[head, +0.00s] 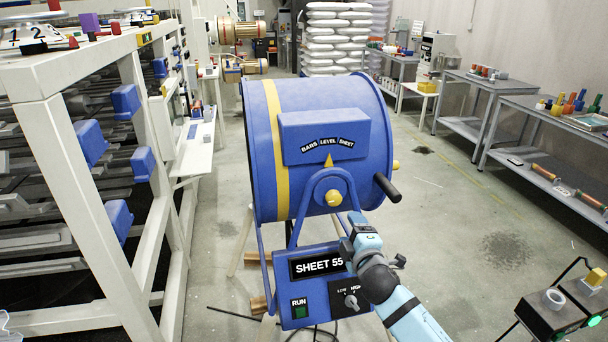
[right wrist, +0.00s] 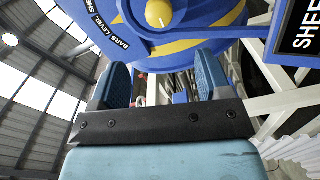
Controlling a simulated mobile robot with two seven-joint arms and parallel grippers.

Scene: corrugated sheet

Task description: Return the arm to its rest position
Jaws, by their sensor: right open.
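My right arm (head: 412,315) comes in from the bottom right of the head view. My right gripper (head: 350,225) is in front of the blue drum machine (head: 235,150), close to its lower right side and above the control box. In the right wrist view my gripper (right wrist: 162,75) has its two blue fingers apart, with nothing held between them. The drum's underside and yellow knob (right wrist: 159,13) show beyond the fingers. I cannot tell whether a finger touches the drum or its bracket. My left gripper is not in view.
A control box (head: 318,283) marked "SHEET 55" stands below the drum, partly behind my right arm. A white rack (head: 45,82) fills the left side. Benches (head: 545,118) line the right wall. A small box with lights (head: 547,312) is at lower right.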

